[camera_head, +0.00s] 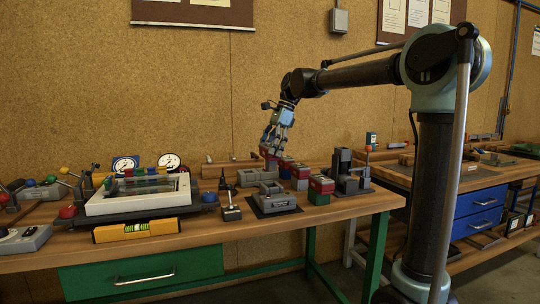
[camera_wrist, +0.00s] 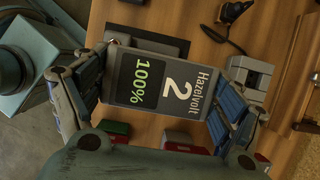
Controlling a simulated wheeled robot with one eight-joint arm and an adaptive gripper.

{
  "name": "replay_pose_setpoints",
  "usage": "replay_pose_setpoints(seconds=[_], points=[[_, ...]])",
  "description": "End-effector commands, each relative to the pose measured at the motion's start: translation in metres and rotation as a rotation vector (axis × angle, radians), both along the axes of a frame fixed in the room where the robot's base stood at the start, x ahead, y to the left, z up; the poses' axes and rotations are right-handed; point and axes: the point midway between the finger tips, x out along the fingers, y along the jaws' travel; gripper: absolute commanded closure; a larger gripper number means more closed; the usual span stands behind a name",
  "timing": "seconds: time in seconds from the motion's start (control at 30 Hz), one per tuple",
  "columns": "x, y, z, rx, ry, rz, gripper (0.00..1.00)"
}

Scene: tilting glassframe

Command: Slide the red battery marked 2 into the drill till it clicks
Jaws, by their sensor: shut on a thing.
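In the wrist view the battery's dark label (camera_wrist: 162,82) faces the camera and reads "Hazelvolt", "2" and "100%". The blue-padded fingers of my gripper (camera_wrist: 155,95) press on its two ends. I cannot tell the drill for certain. A dark grey upright device (camera_head: 346,172) stands on a black base at the right of the bench. A low grey block (camera_head: 272,197) with an open recess sits on a dark plate below my gripper.
Red-topped blocks stand between the two grey devices, one with a green side (camera_head: 320,190). A small black tool (camera_head: 230,207) stands left of the low block. A white glass frame (camera_head: 138,195) and a yellow level (camera_head: 136,230) fill the left.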

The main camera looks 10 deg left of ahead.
Motion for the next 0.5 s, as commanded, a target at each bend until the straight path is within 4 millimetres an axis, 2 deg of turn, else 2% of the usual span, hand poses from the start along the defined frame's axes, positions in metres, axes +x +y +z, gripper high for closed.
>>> replay_pose_setpoints(seconds=[0.1, 0.13, 0.23, 0.27, 0.5], points=[[-0.0001, 0.0, 0.0, 0.0, 0.0, 0.0, 0.42], [-0.0001, 0.0, 0.0, 0.0, 0.0, 0.0, 0.16], [-0.0002, 0.0001, -0.0001, 0.0, 0.0, 0.0, 0.39], [-0.0001, 0.0001, -0.0001, 0.0, 0.0, 0.0, 0.42], [0.0, 0.0002, 0.0038, 0.0, 0.0, 0.0, 0.42]])
